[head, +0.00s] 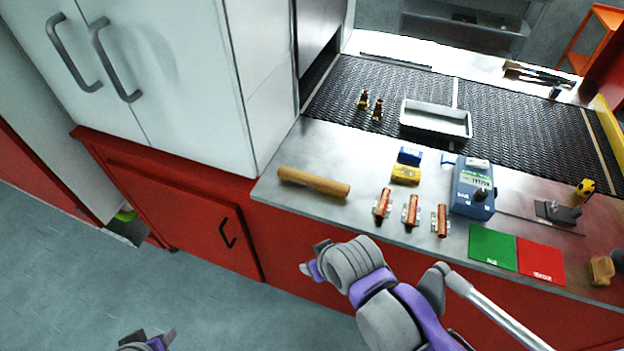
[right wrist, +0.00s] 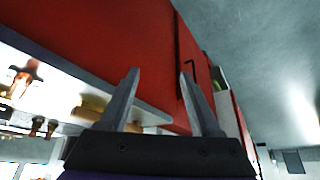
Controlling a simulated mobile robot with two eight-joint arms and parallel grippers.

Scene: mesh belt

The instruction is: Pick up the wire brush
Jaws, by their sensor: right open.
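A tan block-like object (head: 600,270), possibly the wire brush, lies at the right end of the steel counter; its bristles cannot be made out. Long thin dark tools (head: 538,75) lie on the far ledge beyond the belt, too small to identify. My right gripper (head: 314,262) is in front of the counter's front edge, far left of the tan block. In the right wrist view its two fingers (right wrist: 160,73) are apart with nothing between them. My left gripper (head: 150,342) shows only partly at the bottom left, over the floor, away from the counter.
The counter (head: 330,222) holds a wooden roller (head: 314,182), several copper-coloured cylinders (head: 411,210), a blue meter (head: 474,188), and green (head: 493,248) and red (head: 541,262) mats. Behind it, the black mesh belt (head: 375,85) bears a grey tray (head: 436,119). A white cabinet (head: 170,80) stands left.

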